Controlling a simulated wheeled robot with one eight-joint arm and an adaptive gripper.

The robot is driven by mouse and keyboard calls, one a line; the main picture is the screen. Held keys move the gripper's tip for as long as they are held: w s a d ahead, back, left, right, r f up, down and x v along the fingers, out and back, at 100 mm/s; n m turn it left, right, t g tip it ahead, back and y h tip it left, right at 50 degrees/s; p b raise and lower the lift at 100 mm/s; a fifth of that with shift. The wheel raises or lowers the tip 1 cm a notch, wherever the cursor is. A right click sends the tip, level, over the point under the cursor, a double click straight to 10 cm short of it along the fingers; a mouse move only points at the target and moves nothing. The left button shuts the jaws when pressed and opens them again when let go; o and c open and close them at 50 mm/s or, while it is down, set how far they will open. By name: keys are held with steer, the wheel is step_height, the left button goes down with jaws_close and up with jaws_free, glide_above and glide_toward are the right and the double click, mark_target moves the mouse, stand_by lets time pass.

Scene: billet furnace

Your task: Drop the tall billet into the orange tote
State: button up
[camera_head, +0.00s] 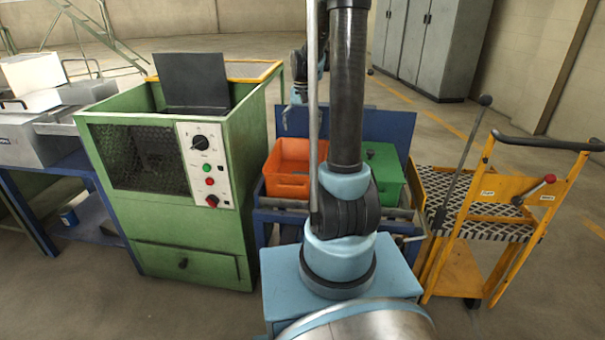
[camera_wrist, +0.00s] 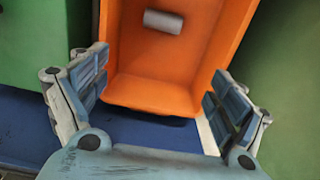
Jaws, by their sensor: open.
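The orange tote (camera_head: 287,185) stands on a blue bench, partly hidden behind my arm. In the wrist view, the orange tote (camera_wrist: 150,91) lies beyond my fingers, and its inside shows. A short grey metal cylinder, which looks like the billet (camera_wrist: 163,21), lies on its side inside the tote, apart from my fingers. My gripper (camera_wrist: 155,95) is open and empty, with its two fingers spread wide. In the head view, my gripper (camera_head: 296,95) shows above the tote; its fingers are small there.
A green tote (camera_head: 383,165) stands to the right of the orange one on the blue bench (camera_head: 385,125). A green furnace cabinet (camera_head: 215,225) stands to the left. A yellow trolley (camera_head: 485,195) stands to the right, with open floor behind.

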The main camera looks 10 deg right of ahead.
steer(key=shift+r, duration=1.65)
steer(key=s+r+n+t, duration=0.1)
steer(key=s+r+n, duration=0.1)
steer(key=s, duration=1.8)
steer(key=s+f+n, duration=0.1)
steer(key=s+f, duration=0.3)
steer(key=s, duration=0.3)
steer(key=s+f+t, duration=0.1)
steer(key=s+f, duration=0.3)
steer(key=s, duration=0.3)
steer(key=shift+s+f+n, duration=0.25)
steer(key=shift+s+n, duration=0.15)
steer(key=shift+w+f, duration=0.2)
steer(key=shift+w, duration=0.2)
